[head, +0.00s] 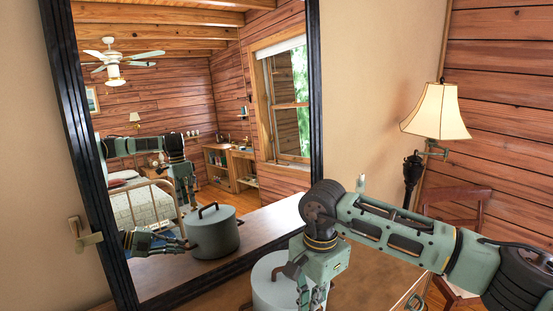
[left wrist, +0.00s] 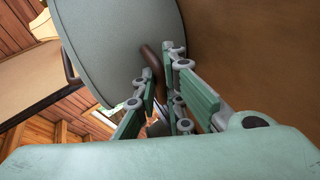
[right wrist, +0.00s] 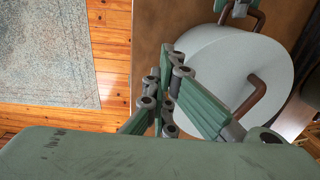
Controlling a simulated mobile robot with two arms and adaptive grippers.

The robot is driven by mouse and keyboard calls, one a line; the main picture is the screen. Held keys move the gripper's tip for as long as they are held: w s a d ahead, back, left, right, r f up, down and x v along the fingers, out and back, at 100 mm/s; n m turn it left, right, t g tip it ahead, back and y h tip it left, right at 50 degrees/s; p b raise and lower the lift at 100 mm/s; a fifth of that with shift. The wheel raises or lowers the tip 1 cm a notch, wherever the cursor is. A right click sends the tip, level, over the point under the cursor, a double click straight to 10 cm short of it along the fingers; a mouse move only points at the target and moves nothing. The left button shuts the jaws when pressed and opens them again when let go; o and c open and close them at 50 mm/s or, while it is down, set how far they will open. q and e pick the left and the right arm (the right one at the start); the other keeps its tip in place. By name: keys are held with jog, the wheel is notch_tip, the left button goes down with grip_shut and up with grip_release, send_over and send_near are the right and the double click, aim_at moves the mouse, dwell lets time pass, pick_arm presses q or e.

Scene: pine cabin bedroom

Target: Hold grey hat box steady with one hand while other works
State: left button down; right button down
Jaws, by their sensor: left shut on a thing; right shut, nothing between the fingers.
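The grey hat box (head: 268,287) stands on a brown wooden top, partly hidden behind my right gripper (head: 313,297). Its lid has a brown handle, seen in the right wrist view (right wrist: 254,98). My left gripper (left wrist: 160,75) is shut on the box's brown side handle (left wrist: 152,62); in the head view it shows only in the mirror. My right gripper is shut and empty, above the box's edge in the right wrist view (right wrist: 168,75). The lid looks seated in the mirror reflection.
A large dark-framed mirror (head: 75,130) stands behind the top and reflects the bed, window and both arms. A lamp (head: 437,110) and a reddish chair (head: 452,204) are at the right. A pale rug (right wrist: 48,50) lies on the floor beyond the top's edge.

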jog(key=shift+w+d+f, duration=0.1)
jog(key=shift+d+f, duration=0.2)
jog(key=shift+f, duration=0.1)
jog(key=shift+w+a, duration=0.2)
dwell(0.3)
jog(key=shift+w+a+r, duration=0.15)
jog(key=shift+w+a, duration=0.35)
jog(key=shift+w, duration=0.25)
jog(key=shift+a, duration=0.2)
notch_tip(320, 180, up, 6)
jog(key=shift+a, duration=0.3)
dwell(0.6)
jog(key=shift+r, duration=0.1)
